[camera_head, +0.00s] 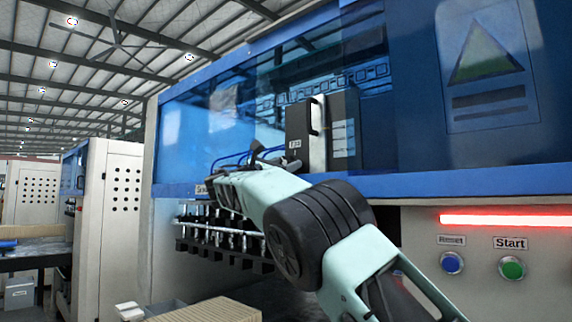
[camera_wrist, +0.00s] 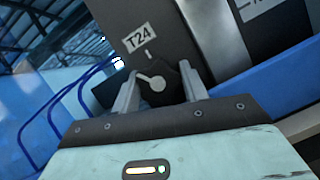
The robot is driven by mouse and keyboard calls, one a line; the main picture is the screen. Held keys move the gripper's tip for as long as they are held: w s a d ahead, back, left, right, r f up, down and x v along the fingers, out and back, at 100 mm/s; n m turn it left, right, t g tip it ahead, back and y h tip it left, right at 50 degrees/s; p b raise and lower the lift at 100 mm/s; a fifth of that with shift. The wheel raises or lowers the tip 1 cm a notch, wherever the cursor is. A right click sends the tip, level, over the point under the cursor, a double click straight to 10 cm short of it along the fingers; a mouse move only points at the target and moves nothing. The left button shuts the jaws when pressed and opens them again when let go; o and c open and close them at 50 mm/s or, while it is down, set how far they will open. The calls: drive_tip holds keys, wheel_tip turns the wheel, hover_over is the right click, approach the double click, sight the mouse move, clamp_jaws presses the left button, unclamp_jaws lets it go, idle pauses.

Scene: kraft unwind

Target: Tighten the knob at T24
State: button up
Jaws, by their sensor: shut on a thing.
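The T24 label (camera_wrist: 139,38) is on a dark box, seen tilted in the wrist view. Below it is the knob (camera_wrist: 153,81), dark with a light round and bar-shaped pointer mark. My gripper (camera_wrist: 158,88) has one finger on each side of the knob and is shut on it. In the head view my gripper (camera_head: 256,154) reaches up to the lower front of the dark box (camera_head: 298,130), where the arm hides the knob.
Blue hoses (camera_wrist: 62,108) run left of the box in the wrist view. A blue cover (camera_head: 420,100) spans the machine front. A Reset button (camera_head: 452,262), a Start button (camera_head: 512,267) and a lit red strip (camera_head: 505,220) are at the lower right. Metal fittings (camera_head: 215,232) hang below the cover.

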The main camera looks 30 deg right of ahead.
drive_tip(key=shift+a+f+m+g, duration=0.1)
drive_tip(key=shift+m+g, duration=0.3)
drive_tip(key=shift+m, duration=0.3)
drive_tip(key=o, duration=1)
drive_tip(key=shift+b+v, duration=2.4)
drive_tip(key=shift+v, duration=6.35)
